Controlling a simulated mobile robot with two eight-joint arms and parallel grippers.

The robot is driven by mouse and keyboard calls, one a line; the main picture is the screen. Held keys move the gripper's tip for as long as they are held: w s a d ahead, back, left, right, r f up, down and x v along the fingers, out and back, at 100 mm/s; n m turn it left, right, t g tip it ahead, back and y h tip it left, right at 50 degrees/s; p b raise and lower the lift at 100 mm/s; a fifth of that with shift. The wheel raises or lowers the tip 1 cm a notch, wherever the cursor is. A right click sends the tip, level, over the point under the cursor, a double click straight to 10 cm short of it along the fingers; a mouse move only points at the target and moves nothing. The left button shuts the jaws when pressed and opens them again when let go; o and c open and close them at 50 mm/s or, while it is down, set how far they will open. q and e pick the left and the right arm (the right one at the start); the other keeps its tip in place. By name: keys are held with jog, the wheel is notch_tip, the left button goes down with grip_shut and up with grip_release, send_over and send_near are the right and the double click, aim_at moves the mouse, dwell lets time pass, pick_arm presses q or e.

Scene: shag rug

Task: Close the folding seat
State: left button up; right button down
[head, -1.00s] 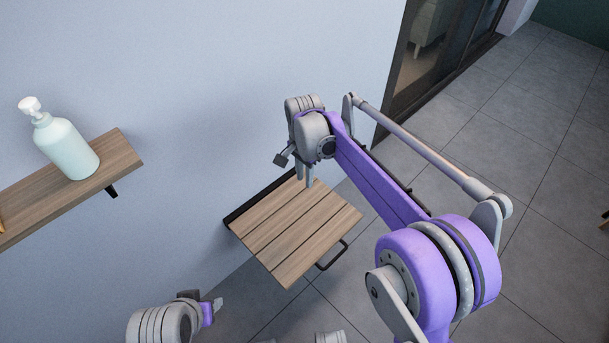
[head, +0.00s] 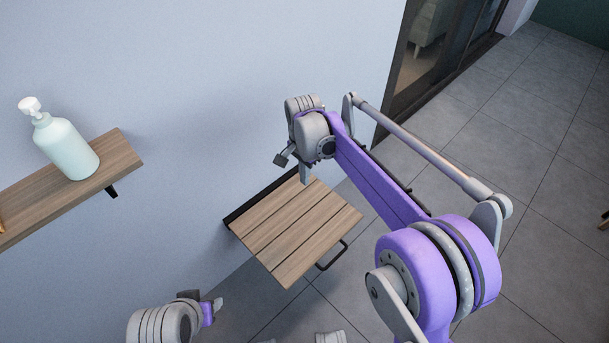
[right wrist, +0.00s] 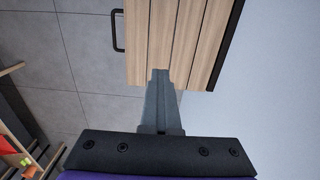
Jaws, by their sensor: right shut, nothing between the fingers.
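The folding seat (head: 296,232) is a slatted wooden panel on the wall, folded down and roughly level, with a dark bracket along the wall and a black handle (head: 332,256) on its outer edge. It also shows in the right wrist view (right wrist: 176,45). My right gripper (head: 304,180) is shut and empty, pointing down at the seat's far corner by the wall. In the right wrist view its closed fingers (right wrist: 160,75) overlap the slats; I cannot tell whether they touch. My left gripper (head: 214,306) is at the bottom left, below the seat; its finger opening is unclear.
A wooden shelf (head: 117,158) with a pump bottle (head: 67,147) is on the wall at the left. A glass door (head: 432,50) is at the back. The tiled floor (head: 540,130) is open at the right. A wooden rack with coloured items (right wrist: 15,145) shows in the right wrist view.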

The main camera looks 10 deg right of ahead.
dwell(0.5)
jog(key=c, duration=0.9)
grip_release()
jog(key=shift+r, duration=0.1)
notch_tip(320, 180, up, 11)
jog(key=p, duration=0.2)
jog(key=shift+f, duration=0.2)
